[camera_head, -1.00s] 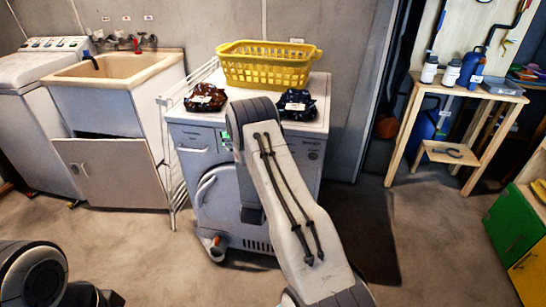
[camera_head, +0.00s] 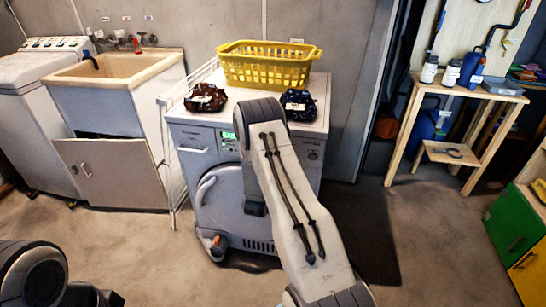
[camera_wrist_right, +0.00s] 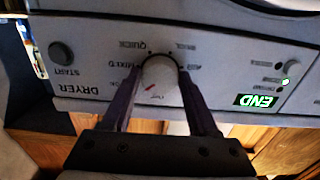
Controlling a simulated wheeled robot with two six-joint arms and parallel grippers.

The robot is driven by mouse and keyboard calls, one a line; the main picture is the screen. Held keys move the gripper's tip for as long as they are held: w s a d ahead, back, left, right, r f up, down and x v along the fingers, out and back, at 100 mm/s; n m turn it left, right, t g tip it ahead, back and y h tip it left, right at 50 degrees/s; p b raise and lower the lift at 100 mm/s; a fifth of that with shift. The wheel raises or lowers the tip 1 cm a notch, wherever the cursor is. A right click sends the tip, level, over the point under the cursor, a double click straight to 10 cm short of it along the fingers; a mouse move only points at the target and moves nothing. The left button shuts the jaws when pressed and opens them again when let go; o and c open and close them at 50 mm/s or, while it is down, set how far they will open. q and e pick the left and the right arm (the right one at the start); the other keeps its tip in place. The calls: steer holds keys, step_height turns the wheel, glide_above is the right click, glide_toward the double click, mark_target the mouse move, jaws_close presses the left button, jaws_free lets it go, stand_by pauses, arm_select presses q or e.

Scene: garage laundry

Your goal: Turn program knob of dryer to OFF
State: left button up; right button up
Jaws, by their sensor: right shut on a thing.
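The white dryer (camera_head: 185,150) stands against the back wall in the head view, its display (camera_head: 228,140) lit green. My right arm covers its program knob there. In the right wrist view the panel is upside down and the display reads END (camera_wrist_right: 257,101). The round program knob (camera_wrist_right: 160,70) is between the two fingers of my right gripper (camera_wrist_right: 161,82), which is shut on it. A red mark on the knob points down and slightly left in that view. The small lettering beside it is too blurred to read. Only part of my left arm shows; its gripper is not in view.
A yellow basket (camera_head: 268,72) and two dark bundles, one reddish (camera_head: 205,98) and one blue-black (camera_head: 298,104), sit on the dryer top. A START button (camera_wrist_right: 61,53) is on the panel, apart from my fingers. A sink (camera_head: 115,68) stands to the left.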

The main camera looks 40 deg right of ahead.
steer(key=shift+n, duration=0.4)
steer(key=n, duration=0.8)
steer(key=shift+n, duration=0.7)
steer(key=o, duration=1.4)
steer(key=shift+c, duration=0.2)
steer(key=shift+s, duration=0.1)
steer(key=v, duration=1)
steer(key=shift+s, duration=0.2)
steer(key=shift+a, duration=0.1)
